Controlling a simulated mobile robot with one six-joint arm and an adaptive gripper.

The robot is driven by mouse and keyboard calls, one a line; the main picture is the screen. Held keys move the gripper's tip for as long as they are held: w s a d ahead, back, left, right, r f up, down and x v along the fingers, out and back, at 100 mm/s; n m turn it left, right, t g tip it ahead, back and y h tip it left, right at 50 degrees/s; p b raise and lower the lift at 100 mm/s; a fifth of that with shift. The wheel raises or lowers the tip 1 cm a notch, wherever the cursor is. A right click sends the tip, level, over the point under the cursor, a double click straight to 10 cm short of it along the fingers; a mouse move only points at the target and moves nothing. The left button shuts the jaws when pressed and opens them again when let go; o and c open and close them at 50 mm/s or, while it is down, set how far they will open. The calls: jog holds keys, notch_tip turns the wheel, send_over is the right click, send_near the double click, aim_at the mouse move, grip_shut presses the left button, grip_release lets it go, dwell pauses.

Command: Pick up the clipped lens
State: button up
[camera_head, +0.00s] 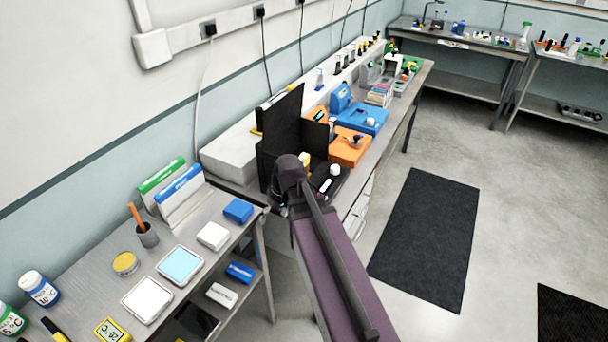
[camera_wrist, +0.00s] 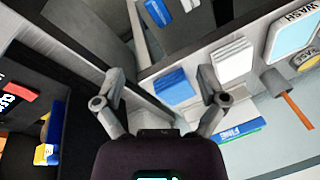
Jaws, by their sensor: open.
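No clipped lens can be made out for certain in either view. A black walled stand (camera_head: 278,128) is on the long bench in the head view, with small white pieces (camera_head: 335,170) on its dark base; I cannot tell whether one is the lens. My gripper (camera_wrist: 162,82) is open in the wrist view, with nothing between its fingers. It hangs over the gap between the stand and the side table. In the head view my own arm hides its fingers. A dark surface with a red-and-white label (camera_wrist: 15,98) and a yellow-and-white item (camera_wrist: 45,152) lies left of it.
The blue box (camera_wrist: 174,87) is near my fingers in the wrist view. Orange (camera_head: 349,148) and blue units (camera_head: 362,117) stand beyond the black stand.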

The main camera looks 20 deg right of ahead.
jog(key=w+d+n+t+y+b, duration=0.1)
jog(key=w+d+t+y+b, duration=0.1)
jog(key=w+d, duration=0.3)
jog(key=n+t+y+b, duration=0.3)
jog(key=n+t+b, duration=0.1)
jog(key=t, duration=0.4)
send_near(307, 156)
jog(key=v, duration=0.3)
jog(key=shift+w+a, duration=0.1)
jog(key=shift+w, duration=0.15)
jog(key=b+x, duration=0.2)
jog(key=x, duration=0.5)
jog(key=shift+f+b, duration=0.2)
jog(key=shift+b, duration=0.2)
jog(key=shift+w+a+f, duration=0.15)
jog(key=shift+w+a, duration=0.3)
jog(key=shift+w, duration=0.15)
